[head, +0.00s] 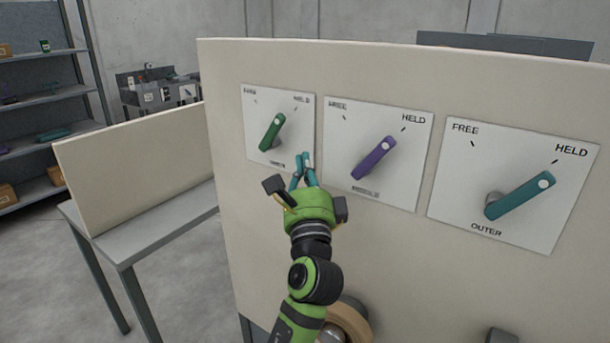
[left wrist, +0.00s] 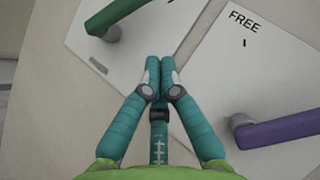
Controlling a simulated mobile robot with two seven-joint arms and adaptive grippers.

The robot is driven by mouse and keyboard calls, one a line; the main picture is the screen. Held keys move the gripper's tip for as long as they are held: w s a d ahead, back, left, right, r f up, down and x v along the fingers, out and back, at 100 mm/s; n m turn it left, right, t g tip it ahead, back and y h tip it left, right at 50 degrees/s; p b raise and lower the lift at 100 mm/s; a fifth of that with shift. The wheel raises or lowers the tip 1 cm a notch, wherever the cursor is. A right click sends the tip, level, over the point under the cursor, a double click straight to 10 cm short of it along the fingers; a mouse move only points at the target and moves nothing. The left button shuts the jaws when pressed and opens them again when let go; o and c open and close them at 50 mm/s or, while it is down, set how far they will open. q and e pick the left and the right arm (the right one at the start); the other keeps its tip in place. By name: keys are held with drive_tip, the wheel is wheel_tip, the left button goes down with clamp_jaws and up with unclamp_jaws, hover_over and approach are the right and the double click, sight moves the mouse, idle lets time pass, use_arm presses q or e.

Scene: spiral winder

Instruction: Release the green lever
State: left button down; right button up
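The green lever (head: 272,132) is on the left white plate (head: 254,104) of the upright panel. It tilts up to the right, toward the HELD mark. Part of it shows at the top left of the left wrist view (left wrist: 118,14). My left gripper (head: 305,160) is in front of the panel, below and right of the green lever, near the gap between the left and middle plates. In the left wrist view its teal fingertips (left wrist: 159,75) are together with nothing between them. They look apart from the green lever. My right gripper is not in view.
A purple lever (head: 374,158) on the middle plate and a teal lever (head: 520,196) on the right plate both tilt toward HELD. A round tan part (head: 350,323) is low by my arm. A grey table (head: 150,222) with an upright board stands left.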

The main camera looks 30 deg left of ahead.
sight(272, 134)
use_arm(q)
drive_tip(key=a+r+p, duration=0.1)
drive_tip(key=w+a+r, duration=0.1)
drive_tip(key=a, duration=0.1)
drive_tip(key=w+a+r+p, duration=0.1)
drive_tip(key=shift+w+a+r+p, duration=0.15)
drive_tip(key=shift+a+r+p, duration=0.05)
drive_tip(key=shift+a+p, duration=0.15)
